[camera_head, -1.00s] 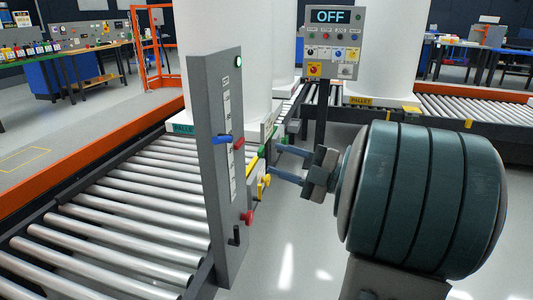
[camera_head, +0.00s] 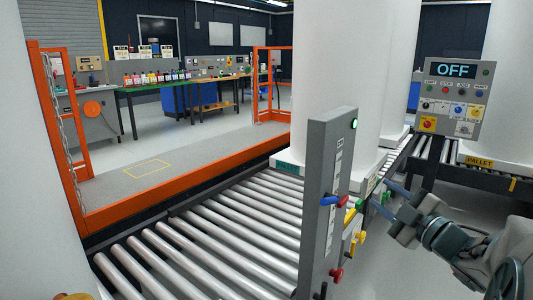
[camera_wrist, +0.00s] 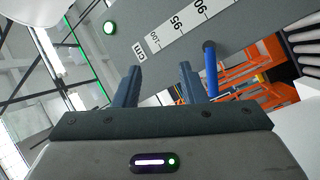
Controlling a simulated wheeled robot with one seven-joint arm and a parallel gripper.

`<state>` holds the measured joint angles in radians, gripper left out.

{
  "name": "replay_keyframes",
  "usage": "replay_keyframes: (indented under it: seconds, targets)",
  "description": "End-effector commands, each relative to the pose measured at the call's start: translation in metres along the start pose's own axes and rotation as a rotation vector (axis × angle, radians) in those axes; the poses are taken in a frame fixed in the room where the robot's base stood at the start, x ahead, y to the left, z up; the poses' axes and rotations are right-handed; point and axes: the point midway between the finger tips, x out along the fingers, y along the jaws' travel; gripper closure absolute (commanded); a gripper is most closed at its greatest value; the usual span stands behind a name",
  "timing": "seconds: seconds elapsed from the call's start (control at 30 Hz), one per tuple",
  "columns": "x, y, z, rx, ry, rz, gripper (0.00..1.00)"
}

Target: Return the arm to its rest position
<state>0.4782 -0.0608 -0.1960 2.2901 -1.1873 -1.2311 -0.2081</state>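My gripper (camera_head: 384,202) is at the right in the head view, just right of the grey lever panel. In the wrist view its two blue-grey fingers (camera_wrist: 158,85) stand apart with nothing between them. The grey panel (camera_head: 323,190) stands upright at the conveyor's edge, with a scale, a green light, a blue lever (camera_head: 330,200) and a red knob (camera_head: 337,274). The wrist view shows the panel's scale (camera_wrist: 170,35) and the blue lever (camera_wrist: 210,70) beyond the right finger. Contact with the panel is not visible.
A roller conveyor (camera_head: 215,230) runs left of the panel, bordered by an orange rail (camera_head: 150,207). White tanks on pallets stand behind. A control box (camera_head: 455,98) reading OFF is at the right. Work tables (camera_head: 180,88) are far off. Grey floor lies beyond the rail.

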Motion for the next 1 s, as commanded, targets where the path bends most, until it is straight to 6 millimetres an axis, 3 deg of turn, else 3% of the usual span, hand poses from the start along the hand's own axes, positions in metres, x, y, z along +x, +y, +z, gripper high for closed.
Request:
replay_keyframes:
  seconds: [0.03, 0.1, 0.4, 0.67, 0.87, 1.0]
  targets:
    - [0.007, 0.018, -0.009, 0.020, -0.058, 0.016, 0.62]
    - [0.012, 0.030, -0.008, 0.064, -0.155, 0.040, 0.62]
    - [0.008, 0.055, -0.016, 0.317, -0.553, 0.092, 0.62]
    - [-0.024, 0.037, -0.045, 0.600, -0.884, 0.039, 0.62]
    - [-0.060, 0.006, -0.091, 0.823, -1.128, -0.082, 0.62]
    - [-0.090, -0.017, -0.133, 0.958, -1.285, -0.201, 0.62]
